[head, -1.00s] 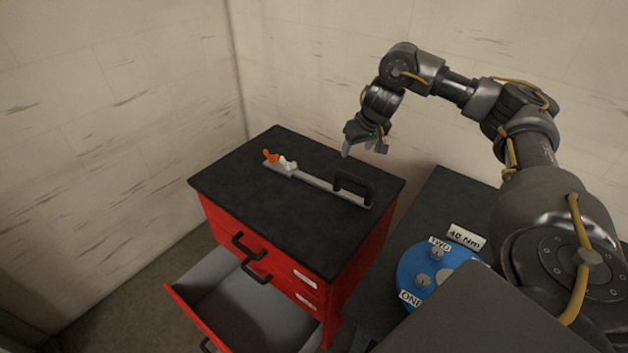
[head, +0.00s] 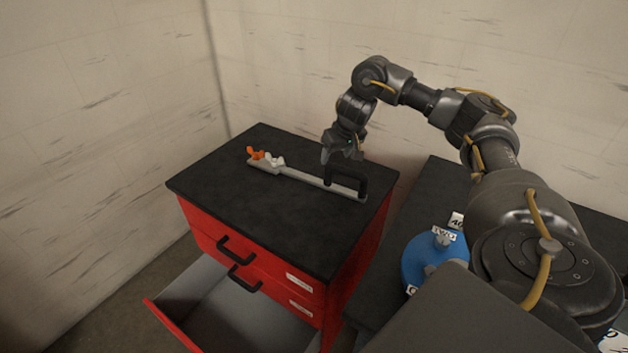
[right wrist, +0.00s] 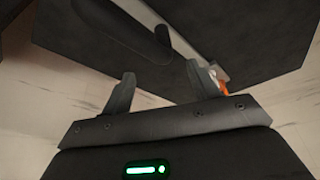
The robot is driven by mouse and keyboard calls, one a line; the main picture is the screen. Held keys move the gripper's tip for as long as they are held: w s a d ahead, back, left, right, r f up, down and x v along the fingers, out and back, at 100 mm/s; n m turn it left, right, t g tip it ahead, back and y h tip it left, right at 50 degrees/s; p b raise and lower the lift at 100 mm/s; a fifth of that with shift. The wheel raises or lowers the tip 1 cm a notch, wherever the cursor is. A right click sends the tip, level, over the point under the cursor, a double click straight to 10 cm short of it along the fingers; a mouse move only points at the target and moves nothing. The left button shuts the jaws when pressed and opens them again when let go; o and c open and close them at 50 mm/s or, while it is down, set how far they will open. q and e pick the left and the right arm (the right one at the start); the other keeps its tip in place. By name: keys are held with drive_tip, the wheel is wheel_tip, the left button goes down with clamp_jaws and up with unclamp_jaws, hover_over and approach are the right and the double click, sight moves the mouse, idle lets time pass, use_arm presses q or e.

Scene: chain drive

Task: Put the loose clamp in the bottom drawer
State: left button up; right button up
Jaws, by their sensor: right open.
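The clamp (head: 303,177) lies on the black top of the red cabinet. It has a grey bar, orange and white wing-shaped parts at its left end and a black handle (head: 360,186) at its right end. My right gripper (head: 342,160) is open and empty, just over or beside the handle; contact cannot be told. In the right wrist view its two fingers stand apart (right wrist: 162,85), with the dark handle (right wrist: 140,28) and bar beyond them. The lowest visible drawer (head: 240,312) is pulled out and looks empty. My left gripper is not in view.
The red cabinet (head: 345,285) has two shut drawers with black handles above the open one. A dark bench (head: 430,195) stands to the right, with a blue round piece (head: 418,262) and labels on it. Pale walls close in behind and left. The cabinet top is otherwise clear.

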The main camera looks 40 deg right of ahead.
sight(331, 163)
drive_tip(key=shift+x, duration=2.85)
drive_tip(key=shift+w+a+r, duration=0.1)
drive_tip(key=shift+c, duration=0.3)
